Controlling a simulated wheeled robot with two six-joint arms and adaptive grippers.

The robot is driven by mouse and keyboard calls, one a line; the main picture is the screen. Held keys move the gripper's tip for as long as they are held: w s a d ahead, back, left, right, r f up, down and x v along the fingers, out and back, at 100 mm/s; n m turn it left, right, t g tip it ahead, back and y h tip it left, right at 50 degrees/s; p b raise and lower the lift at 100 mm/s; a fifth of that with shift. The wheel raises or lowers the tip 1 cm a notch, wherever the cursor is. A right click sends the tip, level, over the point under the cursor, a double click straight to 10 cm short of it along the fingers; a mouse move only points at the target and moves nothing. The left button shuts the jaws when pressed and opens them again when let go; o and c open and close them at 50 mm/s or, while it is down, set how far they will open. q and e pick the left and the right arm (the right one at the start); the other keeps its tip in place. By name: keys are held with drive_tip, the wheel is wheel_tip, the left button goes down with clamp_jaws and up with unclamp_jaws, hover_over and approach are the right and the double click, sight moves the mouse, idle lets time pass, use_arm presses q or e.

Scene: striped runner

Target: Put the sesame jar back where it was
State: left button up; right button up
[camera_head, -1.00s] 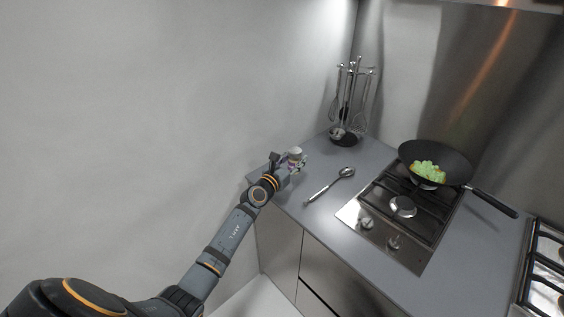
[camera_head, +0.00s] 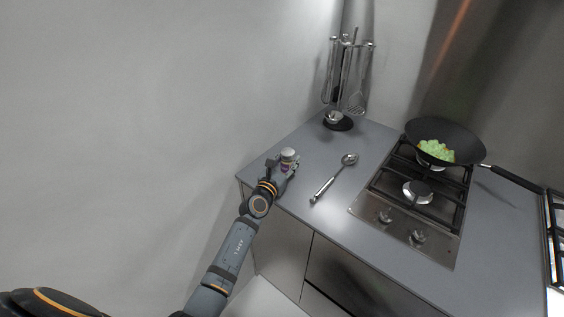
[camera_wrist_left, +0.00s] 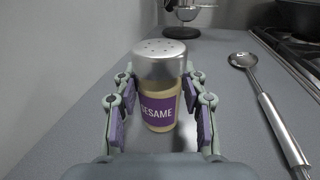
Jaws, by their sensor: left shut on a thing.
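The sesame jar (camera_head: 288,156) has a pale body, a grey shaker lid and a purple label. It is upright at the counter's left end. In the left wrist view the jar (camera_wrist_left: 160,112) stands between the two fingers, with "SESAME" readable on its label. My left gripper (camera_head: 281,168) is shut on the jar; its fingers also show in the left wrist view (camera_wrist_left: 160,105), one on each side. The jar's base is close to the grey counter (camera_head: 330,229); I cannot tell for sure whether it touches. My right gripper is not in view.
A metal spoon (camera_head: 333,179) lies on the counter to the right of the jar. A utensil stand (camera_head: 338,123) is behind. A gas hob (camera_head: 410,205) bears a black wok (camera_head: 470,150) with green food. Counter between jar and stand is clear. A wall borders the left.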

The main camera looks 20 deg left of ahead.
use_arm(q)
drive_tip(key=shift+s+d, duration=0.2)
drive_tip(key=shift+d, duration=0.05)
drive_tip(key=shift+s+d, duration=0.1)
drive_tip(key=shift+d, duration=0.5)
drive_tip(key=o, duration=0.8)
drive_tip(key=shift+o, duration=1.1)
drive_tip(key=shift+a+f, duration=0.1)
drive_tip(key=shift+a, duration=0.15)
drive_tip(key=shift+o, duration=1)
drive_tip(key=shift+a, duration=0.1)
drive_tip(key=shift+r, duration=0.35)
drive_tip(key=s, duration=0.8)
drive_tip(key=s+a+p, duration=0.1)
drive_tip(key=s, duration=0.2)
drive_tip(key=shift+s+a, duration=0.1)
drive_tip(key=shift+s, duration=0.3)
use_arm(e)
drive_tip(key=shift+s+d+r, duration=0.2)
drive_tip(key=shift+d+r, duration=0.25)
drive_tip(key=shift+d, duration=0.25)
